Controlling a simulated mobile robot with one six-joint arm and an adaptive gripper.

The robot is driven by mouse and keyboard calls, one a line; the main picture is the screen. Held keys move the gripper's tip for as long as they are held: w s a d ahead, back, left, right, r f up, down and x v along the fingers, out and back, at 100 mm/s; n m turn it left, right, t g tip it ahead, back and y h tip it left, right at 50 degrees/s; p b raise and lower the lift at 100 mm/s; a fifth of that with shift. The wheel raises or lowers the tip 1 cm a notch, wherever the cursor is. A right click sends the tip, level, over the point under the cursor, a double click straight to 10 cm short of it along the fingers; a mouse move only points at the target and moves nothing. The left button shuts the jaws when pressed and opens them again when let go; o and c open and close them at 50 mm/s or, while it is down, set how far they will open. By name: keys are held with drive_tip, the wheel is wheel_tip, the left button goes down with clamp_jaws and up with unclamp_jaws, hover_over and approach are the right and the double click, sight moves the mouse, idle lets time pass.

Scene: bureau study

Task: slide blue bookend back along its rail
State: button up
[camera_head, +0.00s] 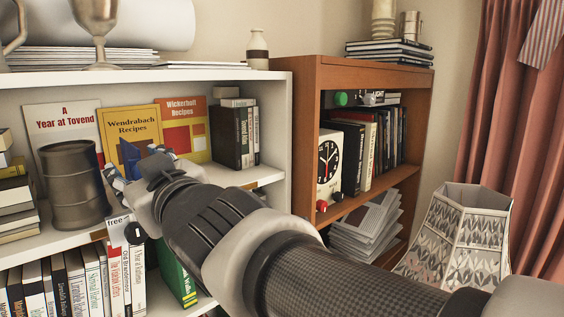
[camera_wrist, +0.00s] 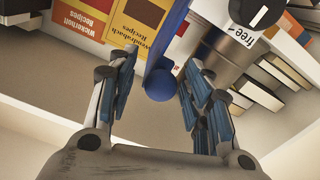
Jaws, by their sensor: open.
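The blue bookend (camera_head: 128,156) is an upright blue plate on the upper shelf of the white bookcase, in front of the yellow recipe book, partly hidden by my gripper in the head view. In the wrist view the bookend (camera_wrist: 168,42) shows edge-on with a round blue knob (camera_wrist: 160,85) at its near edge. My gripper (camera_wrist: 160,66) is open, with one finger on each side of the knob and visible gaps; it holds nothing. In the head view my gripper (camera_head: 136,168) reaches in at the shelf front. The rail cannot be made out.
A dark metal drum (camera_head: 73,185) stands on the shelf just left of my gripper. Recipe books (camera_head: 185,125) lean behind, and dark books (camera_head: 232,138) stand to the right. Books fill the lower shelf.

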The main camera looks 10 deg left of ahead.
drive_tip(key=shift+s+d, duration=0.1)
drive_tip(key=v, duration=1.1)
drive_tip(key=shift+s+d, duration=0.25)
drive_tip(key=shift+d, duration=0.05)
